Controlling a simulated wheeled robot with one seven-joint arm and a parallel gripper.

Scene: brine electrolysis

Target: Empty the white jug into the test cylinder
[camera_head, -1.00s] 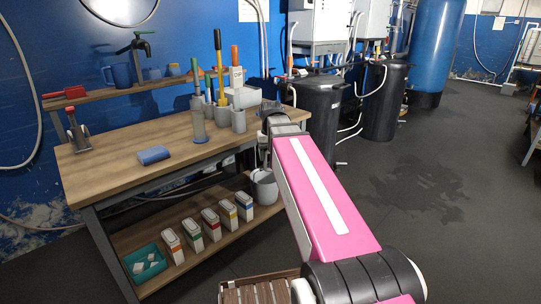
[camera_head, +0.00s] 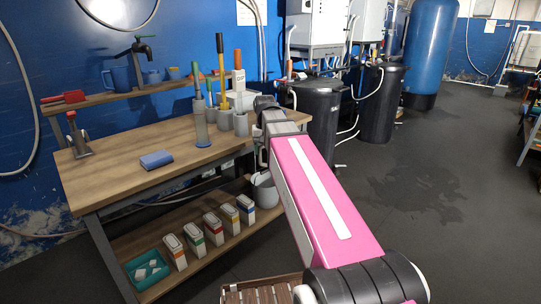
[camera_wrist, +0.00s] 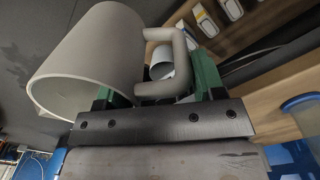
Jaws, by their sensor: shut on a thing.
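My gripper (camera_wrist: 160,90) has green fingers shut on the jug's handle. In the head view my arm hides the held jug, and the fingers do not show. The test cylinder (camera_head: 201,128) appears to be the tall clear tube on a blue foot, upright on the workbench, left of my arm's end. Its contents cannot be made out.
Grey holders with coloured-handled tools (camera_head: 222,90) stand just behind the cylinder. A blue sponge (camera_head: 156,159) lies on the workbench (camera_head: 115,150). White boxes (camera_head: 213,228), a teal tray (camera_head: 147,268) and a pale bucket (camera_head: 265,192) are below. Black tanks (camera_head: 318,115) stand at right.

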